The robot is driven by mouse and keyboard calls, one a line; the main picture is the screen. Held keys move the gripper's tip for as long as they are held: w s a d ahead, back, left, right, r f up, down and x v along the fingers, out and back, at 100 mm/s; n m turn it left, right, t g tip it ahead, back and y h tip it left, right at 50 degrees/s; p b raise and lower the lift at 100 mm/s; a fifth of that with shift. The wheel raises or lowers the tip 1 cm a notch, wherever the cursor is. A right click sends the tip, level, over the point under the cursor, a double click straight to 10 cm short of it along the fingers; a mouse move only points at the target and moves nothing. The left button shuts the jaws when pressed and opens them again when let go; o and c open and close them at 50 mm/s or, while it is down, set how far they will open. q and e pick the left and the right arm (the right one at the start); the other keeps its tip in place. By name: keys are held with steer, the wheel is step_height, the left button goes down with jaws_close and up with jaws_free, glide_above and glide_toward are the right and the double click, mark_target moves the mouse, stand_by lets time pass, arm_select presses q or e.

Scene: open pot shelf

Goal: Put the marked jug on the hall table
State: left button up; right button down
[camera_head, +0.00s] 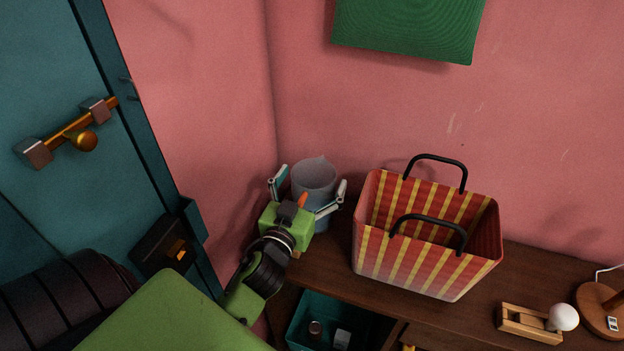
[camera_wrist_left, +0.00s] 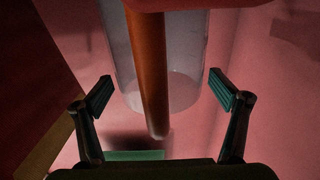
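The jug (camera_head: 314,176) is a grey-blue, see-through vessel at the back left, near the wall corner. It has an orange-brown handle (camera_wrist_left: 150,70), which faces my left gripper. My left gripper (camera_head: 311,183) has one finger on each side of the jug. In the left wrist view the fingers (camera_wrist_left: 161,92) are spread wide, with the jug and handle between them and small gaps at the sides. The hall table (camera_head: 328,272) is the dark brown wooden top. My gripper hides part of the jug's lower body, and I cannot tell whether its base rests on the table. My right gripper is not in view.
A red-and-yellow striped bag (camera_head: 420,262) with black handles stands right of the jug. A wooden block with a white bulb (camera_head: 563,317) and a round wooden base (camera_head: 598,310) are farther right. A teal bin (camera_head: 298,331) sits below. A teal door (camera_head: 60,170) is left.

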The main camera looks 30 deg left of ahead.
arm_select(q)
steer(key=shift+r, duration=0.15)
steer(key=b+v, duration=0.2)
steer(key=v, duration=0.8)
steer(key=shift+s+d+b, duration=0.1)
steer(key=shift+s+b, duration=0.15)
steer(key=shift+b, duration=0.15)
steer(key=shift+v, duration=0.8)
